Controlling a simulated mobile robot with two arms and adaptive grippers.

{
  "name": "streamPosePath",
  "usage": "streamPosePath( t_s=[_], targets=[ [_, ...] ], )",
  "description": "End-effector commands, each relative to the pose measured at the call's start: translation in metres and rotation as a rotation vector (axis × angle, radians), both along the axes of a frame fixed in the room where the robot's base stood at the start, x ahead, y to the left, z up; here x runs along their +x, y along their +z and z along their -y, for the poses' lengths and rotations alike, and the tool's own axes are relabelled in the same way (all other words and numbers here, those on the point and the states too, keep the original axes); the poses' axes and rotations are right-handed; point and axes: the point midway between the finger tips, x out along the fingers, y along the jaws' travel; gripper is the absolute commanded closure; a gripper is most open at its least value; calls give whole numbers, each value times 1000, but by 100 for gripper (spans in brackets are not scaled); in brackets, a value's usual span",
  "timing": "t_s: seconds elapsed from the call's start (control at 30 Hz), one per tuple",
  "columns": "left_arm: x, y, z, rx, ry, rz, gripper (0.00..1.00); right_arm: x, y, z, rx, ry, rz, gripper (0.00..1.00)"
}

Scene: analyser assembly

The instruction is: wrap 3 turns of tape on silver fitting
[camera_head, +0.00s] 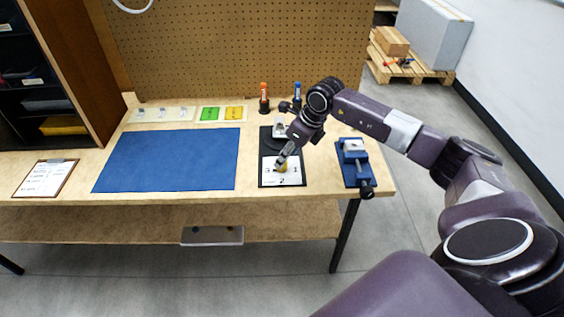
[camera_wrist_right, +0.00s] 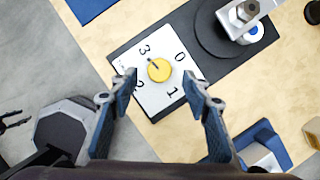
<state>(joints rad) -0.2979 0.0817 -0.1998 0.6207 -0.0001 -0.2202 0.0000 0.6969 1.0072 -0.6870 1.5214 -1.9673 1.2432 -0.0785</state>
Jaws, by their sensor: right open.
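A silver hexagonal fitting (camera_wrist_right: 245,10) sits on a grey block at the top of the right wrist view, with a blue-and-white round part beside it. In the head view the grey block (camera_head: 281,126) stands at the back of a dark base. A white card (camera_wrist_right: 152,97) marked 0, 1, 2 and 3 carries a round yellow knob (camera_wrist_right: 159,69), whose dark mark points towards the 3. My right gripper (camera_wrist_right: 163,82) is open over the card; its fingers appear on either side of the knob, without visible contact. I cannot identify the tape.
A blue vise (camera_head: 354,160) stands right of the card. A blue mat (camera_head: 170,160) covers the table's middle. A clipboard (camera_head: 45,178) lies far left. Orange (camera_head: 264,92) and blue (camera_head: 297,90) bottles, yellow and green cards (camera_head: 210,113) line the back near the pegboard (camera_head: 230,45).

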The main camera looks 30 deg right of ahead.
Motion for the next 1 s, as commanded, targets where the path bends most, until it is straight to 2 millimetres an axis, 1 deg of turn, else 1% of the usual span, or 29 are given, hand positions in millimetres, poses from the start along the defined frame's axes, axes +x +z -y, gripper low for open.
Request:
streamPosePath(
  t_s=[0.1,0.2,0.3,0.6,0.9,0.97,1.0],
  targets=[
    [4,4,2,-3,1,5,60,6,-17,-3,1,-2,-3,56],
    [4,6,3,-4,1,5,60,10,-28,-5,1,-1,-2,56],
    [3,6,3,-4,1,4,60,13,-35,-6,0,-2,-2,56],
    [-1,5,3,-3,1,-1,60,14,-37,-6,-1,-1,-1,56],
    [-3,5,2,-2,1,-4,60,14,-37,-6,-1,-1,-1,89],
    [-3,5,2,-2,1,-4,60,14,-37,-6,-1,-2,-1,96],
    [-3,5,2,-2,1,-4,60,14,-37,-6,-1,-2,-1,97]
  ],
)
